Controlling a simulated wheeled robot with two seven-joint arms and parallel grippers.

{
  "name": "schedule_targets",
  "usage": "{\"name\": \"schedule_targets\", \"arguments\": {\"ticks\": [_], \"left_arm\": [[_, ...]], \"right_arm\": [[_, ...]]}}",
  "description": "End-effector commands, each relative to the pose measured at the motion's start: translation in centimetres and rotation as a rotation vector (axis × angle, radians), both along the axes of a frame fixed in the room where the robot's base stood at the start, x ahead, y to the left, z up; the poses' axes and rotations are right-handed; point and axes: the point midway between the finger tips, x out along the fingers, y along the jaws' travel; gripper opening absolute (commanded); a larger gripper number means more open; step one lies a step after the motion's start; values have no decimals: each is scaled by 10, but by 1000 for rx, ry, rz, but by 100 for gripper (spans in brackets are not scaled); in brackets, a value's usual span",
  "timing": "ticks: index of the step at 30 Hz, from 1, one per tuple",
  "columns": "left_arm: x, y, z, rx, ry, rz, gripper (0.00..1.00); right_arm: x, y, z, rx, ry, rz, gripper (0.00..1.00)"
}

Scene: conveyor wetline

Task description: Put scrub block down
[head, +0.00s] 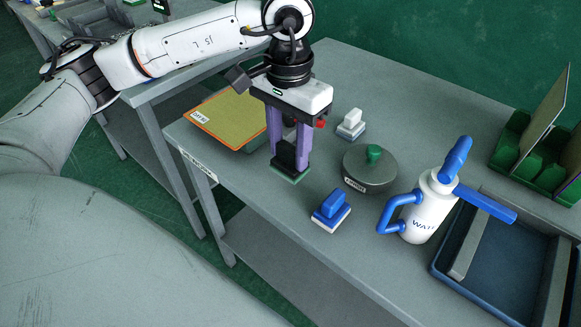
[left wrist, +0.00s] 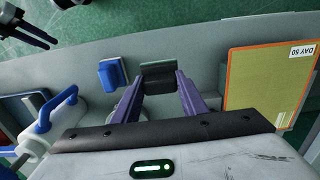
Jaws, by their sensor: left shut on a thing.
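My left gripper (head: 290,160) has its purple fingers shut on a dark scrub block (head: 286,156) with a green pad (head: 289,174) underneath. The block is upright at or just above the grey table (head: 340,275); I cannot tell whether it touches. In the left wrist view the block (left wrist: 158,78) sits between the fingertips. A blue scrub block with a white base (head: 331,213) stands to its right and nearer the front edge. A white scrub block (head: 351,125) stands farther back. A dark part at the upper left of the left wrist view may be my right gripper (left wrist: 27,25).
A yellow-green board labelled DAY 50 (head: 229,118) lies left of the block. To the right are a round grey lid with a green knob (head: 370,170), a white and blue water jug (head: 428,210), a blue tray (head: 480,291) and a green rack (head: 510,140).

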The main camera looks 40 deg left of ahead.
Motion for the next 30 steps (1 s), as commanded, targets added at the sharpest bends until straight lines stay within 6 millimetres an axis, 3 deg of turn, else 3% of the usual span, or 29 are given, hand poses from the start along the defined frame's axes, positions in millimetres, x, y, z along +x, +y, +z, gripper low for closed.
{"name": "schedule_targets", "arguments": {"ticks": [14, 25, 26, 29, 30], "left_arm": [[-1, 0, -53, -1, 1, 0, 18], [0, 0, -60, 0, -2, 1, 18], [0, 0, -60, 0, -1, 1, 40], [0, 0, -59, 0, -1, 1, 57], [0, 0, -59, 0, -1, 1, 57]], "right_arm": [[5, 1, 11, 3, -15, 0, 31], [7, 1, 7, 3, -19, -1, 31], [7, 1, 7, 3, -19, -1, 31], [7, 1, 8, 3, -18, -1, 31], [7, 1, 8, 3, -18, -1, 31]]}}
